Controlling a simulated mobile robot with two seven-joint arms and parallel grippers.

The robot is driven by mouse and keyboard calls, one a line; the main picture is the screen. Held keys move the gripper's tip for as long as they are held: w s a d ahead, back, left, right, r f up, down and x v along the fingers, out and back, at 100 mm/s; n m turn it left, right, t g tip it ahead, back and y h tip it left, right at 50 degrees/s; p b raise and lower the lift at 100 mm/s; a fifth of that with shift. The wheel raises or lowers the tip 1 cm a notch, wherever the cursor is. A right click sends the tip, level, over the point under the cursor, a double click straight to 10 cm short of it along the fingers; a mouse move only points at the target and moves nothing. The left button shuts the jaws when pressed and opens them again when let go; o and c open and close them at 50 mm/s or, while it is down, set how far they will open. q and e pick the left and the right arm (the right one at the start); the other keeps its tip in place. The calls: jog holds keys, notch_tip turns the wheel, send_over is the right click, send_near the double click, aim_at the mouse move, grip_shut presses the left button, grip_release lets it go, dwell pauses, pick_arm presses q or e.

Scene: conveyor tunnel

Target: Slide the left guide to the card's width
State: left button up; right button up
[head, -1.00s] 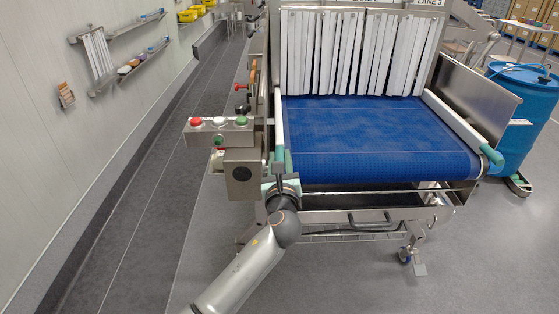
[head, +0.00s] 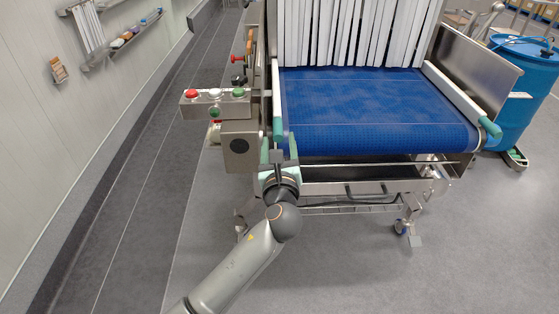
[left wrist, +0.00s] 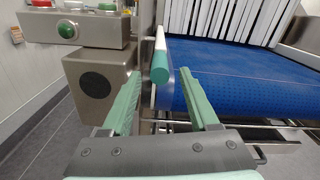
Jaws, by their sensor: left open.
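The left guide (head: 277,92) is a white rail with a green end along the left edge of the blue belt (head: 375,105). In the left wrist view its green end (left wrist: 160,66) points at me. My left gripper (head: 279,146) is open at the belt's front left corner. In the left wrist view its two green fingers (left wrist: 159,75) stand to either side of the guide's end, with gaps visible; I cannot tell how deep the end sits between them. A small orange-brown card (head: 59,70) is on the left wall, too small to read. My right gripper is out of view.
A control box (head: 215,104) with red, white and green buttons stands just left of the guide. White strip curtains (head: 350,35) hang over the belt. The right guide (head: 460,100) lines the far side, near a blue barrel (head: 525,95). The floor at front right is clear.

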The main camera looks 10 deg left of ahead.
pick_arm(q)
jog(key=v, duration=0.7)
jog(key=shift+s, duration=0.25)
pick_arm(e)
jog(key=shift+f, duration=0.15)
